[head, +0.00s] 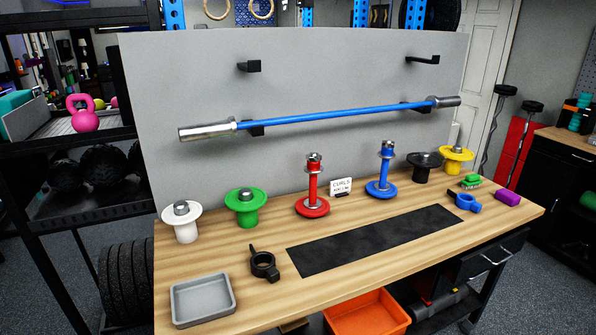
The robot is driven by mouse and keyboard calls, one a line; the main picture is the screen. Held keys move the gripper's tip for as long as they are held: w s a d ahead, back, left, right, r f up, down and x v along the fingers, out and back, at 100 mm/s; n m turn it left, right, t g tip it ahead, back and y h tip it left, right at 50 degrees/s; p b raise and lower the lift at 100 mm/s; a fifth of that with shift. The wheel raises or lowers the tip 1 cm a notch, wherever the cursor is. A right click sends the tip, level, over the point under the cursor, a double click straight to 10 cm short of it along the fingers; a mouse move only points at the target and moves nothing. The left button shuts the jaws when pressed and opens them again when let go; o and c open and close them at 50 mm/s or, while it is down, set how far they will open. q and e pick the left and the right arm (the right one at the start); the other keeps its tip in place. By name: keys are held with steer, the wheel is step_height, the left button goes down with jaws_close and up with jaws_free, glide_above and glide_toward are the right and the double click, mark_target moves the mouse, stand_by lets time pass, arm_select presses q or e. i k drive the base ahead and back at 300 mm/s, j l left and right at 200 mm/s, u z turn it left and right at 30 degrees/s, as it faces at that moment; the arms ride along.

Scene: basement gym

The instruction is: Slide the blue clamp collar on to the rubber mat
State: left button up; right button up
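The blue clamp collar (467,202) lies on the wooden bench top near its right end. It sits beyond the right rear corner of the black rubber mat (375,240) and is apart from it. The mat is a long dark strip lying flat along the front middle of the bench, and nothing lies on it. A black clamp collar (263,265) lies left of the mat. Neither of my grippers is in the head view.
A grey tray (203,318) is at the front left. A purple block (507,197) and green clip (470,181) lie near the blue collar. A blue barbell (330,114) hangs above.

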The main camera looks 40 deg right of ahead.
mark_target(468, 203)
steer(key=l+z, duration=0.1)
steer(key=z, duration=2.1)
